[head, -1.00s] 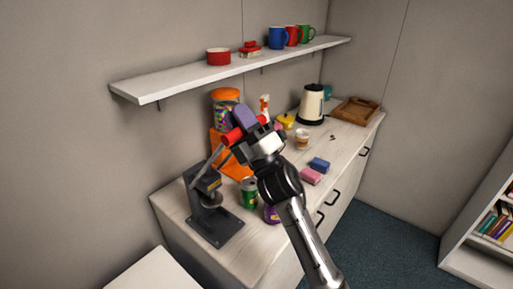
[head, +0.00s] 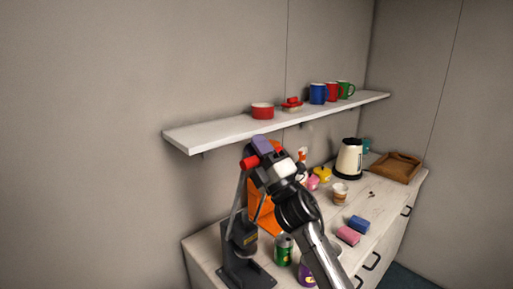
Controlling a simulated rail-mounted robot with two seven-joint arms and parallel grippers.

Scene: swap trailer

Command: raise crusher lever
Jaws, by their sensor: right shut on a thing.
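The can crusher (head: 243,238) is dark grey and stands at the near left end of the counter. Its lever (head: 239,195) points up steeply from the crusher body and ends in a red handle (head: 250,162). My right gripper (head: 263,159) is shut on the red handle, and its fingers hide part of it. The right arm comes in from the lower right, in front of the counter. A green can (head: 283,250) stands just right of the crusher. My left gripper is not in view.
A white shelf (head: 215,131) with mugs runs along the wall just above and behind the handle. An orange dispenser (head: 263,215) is partly hidden behind my arm.

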